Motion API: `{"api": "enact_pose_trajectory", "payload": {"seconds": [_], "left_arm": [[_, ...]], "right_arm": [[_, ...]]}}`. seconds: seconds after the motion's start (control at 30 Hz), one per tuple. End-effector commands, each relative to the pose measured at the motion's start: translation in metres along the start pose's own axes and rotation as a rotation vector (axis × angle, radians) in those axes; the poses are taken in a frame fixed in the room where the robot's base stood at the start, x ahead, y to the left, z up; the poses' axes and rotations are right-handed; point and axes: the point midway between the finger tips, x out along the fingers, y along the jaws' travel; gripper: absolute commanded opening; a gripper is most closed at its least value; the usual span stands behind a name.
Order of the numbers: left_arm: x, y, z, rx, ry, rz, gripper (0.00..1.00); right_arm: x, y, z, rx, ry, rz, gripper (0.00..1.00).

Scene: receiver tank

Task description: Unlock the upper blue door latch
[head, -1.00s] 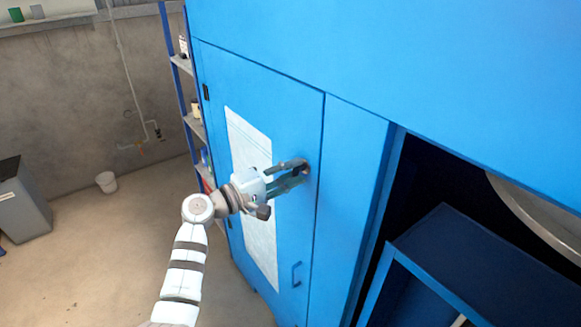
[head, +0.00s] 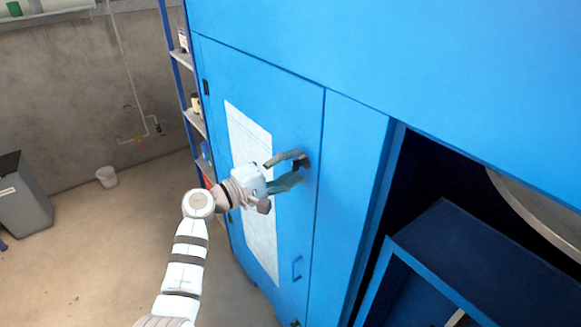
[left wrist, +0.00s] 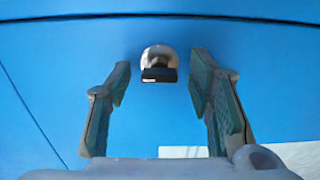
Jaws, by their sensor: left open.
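The blue door (head: 305,120) is shut on the tall blue cabinet. Its upper latch shows in the left wrist view (left wrist: 159,64) as a round pale metal base with a black knob. In the head view the latch is mostly hidden behind the fingers, with a dark part (head: 305,161) showing at the fingertips. My left gripper (head: 296,168) is open in front of the latch. In the left wrist view its two fingers (left wrist: 160,72) stand to either side of the knob, apart from it. My right gripper is not in view.
A white sheet (head: 250,190) is on the door, with a blue handle (head: 297,268) lower down. An open dark bay with a blue box frame (head: 450,245) lies to the right.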

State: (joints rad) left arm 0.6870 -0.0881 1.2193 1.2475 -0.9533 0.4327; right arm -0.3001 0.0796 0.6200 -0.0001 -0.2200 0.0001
Motion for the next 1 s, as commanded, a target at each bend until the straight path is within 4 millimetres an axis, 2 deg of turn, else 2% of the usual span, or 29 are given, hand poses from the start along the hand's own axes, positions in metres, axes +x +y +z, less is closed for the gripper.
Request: {"api": "enact_pose_trajectory", "payload": {"seconds": [0.17, 0.4, 0.5, 0.6, 1.0], "left_arm": [[-0.013, -0.001, -0.001, 0.001, 0.003, 0.000, 0.47], [-0.077, -0.002, -0.002, 0.004, 0.004, -0.004, 0.47], [-0.101, -0.001, -0.001, 0.002, 0.002, -0.004, 0.47], [-0.115, -0.001, -0.001, 0.001, 0.002, -0.002, 0.47], [-0.120, 0.000, 0.000, 0.000, 0.000, 0.000, 0.47]], "right_arm": [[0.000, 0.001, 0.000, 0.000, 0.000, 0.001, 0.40], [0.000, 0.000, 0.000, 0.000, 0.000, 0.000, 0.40], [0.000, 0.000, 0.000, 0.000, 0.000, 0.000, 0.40], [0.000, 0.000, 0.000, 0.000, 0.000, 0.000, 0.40], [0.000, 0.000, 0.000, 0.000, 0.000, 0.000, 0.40]]}}
